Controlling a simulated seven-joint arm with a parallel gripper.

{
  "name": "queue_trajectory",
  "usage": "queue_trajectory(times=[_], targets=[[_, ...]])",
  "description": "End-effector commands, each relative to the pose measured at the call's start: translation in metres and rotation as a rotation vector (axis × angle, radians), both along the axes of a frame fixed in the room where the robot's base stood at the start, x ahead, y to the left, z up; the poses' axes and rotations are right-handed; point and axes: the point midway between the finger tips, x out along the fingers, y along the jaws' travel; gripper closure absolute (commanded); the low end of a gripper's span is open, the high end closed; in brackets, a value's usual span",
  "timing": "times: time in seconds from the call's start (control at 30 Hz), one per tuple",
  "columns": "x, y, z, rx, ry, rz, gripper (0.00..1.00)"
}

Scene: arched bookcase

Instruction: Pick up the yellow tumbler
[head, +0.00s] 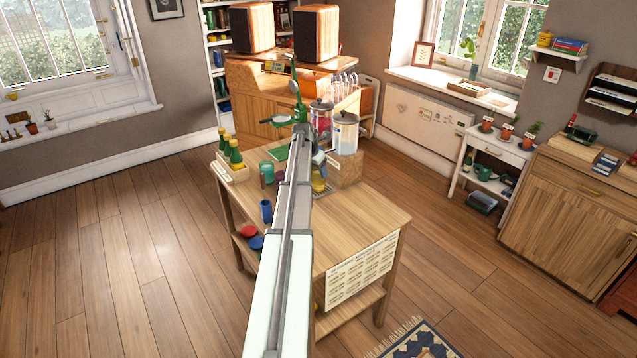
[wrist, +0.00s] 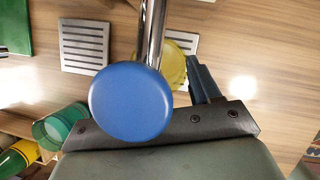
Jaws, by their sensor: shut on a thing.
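The yellow tumbler (head: 319,185) is near the middle of the wooden cart top, just below my gripper (head: 318,163), partly covered by my arm. In the wrist view the yellow tumbler (wrist: 175,62) shows behind a blue disc (wrist: 130,102) on a shiny metal rod. One dark finger (wrist: 204,80) stands at its right side; the other finger is hidden behind the disc. My gripper is shut on the yellow tumbler. I cannot tell whether the tumbler is clear of the surface.
A blue tumbler (head: 266,211) and a green tumbler (head: 267,172) stand left of my arm. Bottles in a wooden box (head: 232,167) are farther left. Glass dispensers (head: 346,134) stand close behind on a wooden stand (head: 346,168). The cart's front right top (head: 365,218) is clear.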

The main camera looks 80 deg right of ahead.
Motion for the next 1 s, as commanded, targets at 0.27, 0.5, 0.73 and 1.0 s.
queue_trajectory(times=[0.27, 0.5, 0.73, 1.0], targets=[[0.0, 0.0, 0.0, 0.0, 0.0, 0.0, 0.93], [0.0, 0.0, 0.001, -0.001, 0.0, 0.0, 1.0], [-0.011, 0.015, 0.002, 0.0, 0.0, -0.001, 1.0], [-0.052, 0.065, 0.002, -0.001, 0.0, -0.003, 1.0]])
